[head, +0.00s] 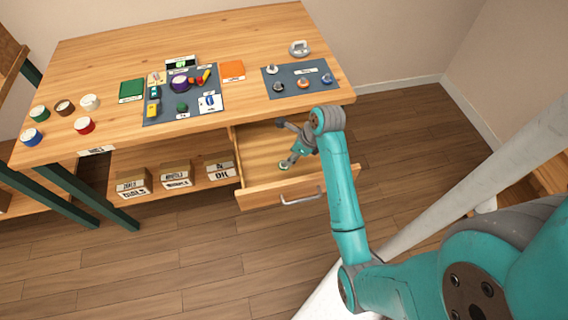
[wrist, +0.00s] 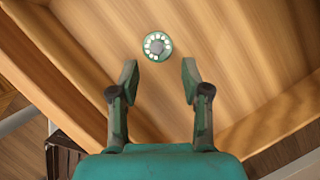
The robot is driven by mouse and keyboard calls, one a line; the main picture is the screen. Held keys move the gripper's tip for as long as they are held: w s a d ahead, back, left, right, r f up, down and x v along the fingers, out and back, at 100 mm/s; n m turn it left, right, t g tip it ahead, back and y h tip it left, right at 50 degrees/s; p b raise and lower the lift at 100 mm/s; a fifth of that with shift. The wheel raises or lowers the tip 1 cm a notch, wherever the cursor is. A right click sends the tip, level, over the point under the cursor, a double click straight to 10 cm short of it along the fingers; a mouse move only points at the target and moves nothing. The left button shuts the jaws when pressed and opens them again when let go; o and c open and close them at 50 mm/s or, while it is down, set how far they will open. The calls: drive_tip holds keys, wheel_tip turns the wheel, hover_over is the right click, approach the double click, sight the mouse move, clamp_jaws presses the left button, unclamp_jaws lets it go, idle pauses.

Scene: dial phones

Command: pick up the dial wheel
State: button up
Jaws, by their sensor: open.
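The dial wheel (wrist: 158,46) is a small round green disc with a ring of white spots and a grey centre. It lies on the wooden floor of the open drawer in the wrist view. In the head view the dial wheel (head: 284,164) shows small in the drawer (head: 262,198), beside my gripper's fingers. My gripper (wrist: 160,72) is open and empty, pointing down into the drawer. In the wrist view the dial wheel lies just beyond the fingertips, about midway between them, and is not touched as far as I can see.
Drawer walls (wrist: 62,62) stand close to the gripper. The workbench top (head: 110,50) above holds a dark mat (head: 217,114) with tools, a second mat (head: 300,70) with small parts, and several coloured round tins. Labelled boxes (head: 177,176) sit on the shelf left of the drawer.

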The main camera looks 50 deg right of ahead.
drive_tip(key=shift+x, duration=2.6)
drive_tip(key=shift+a, duration=0.2)
clamp_jaws()
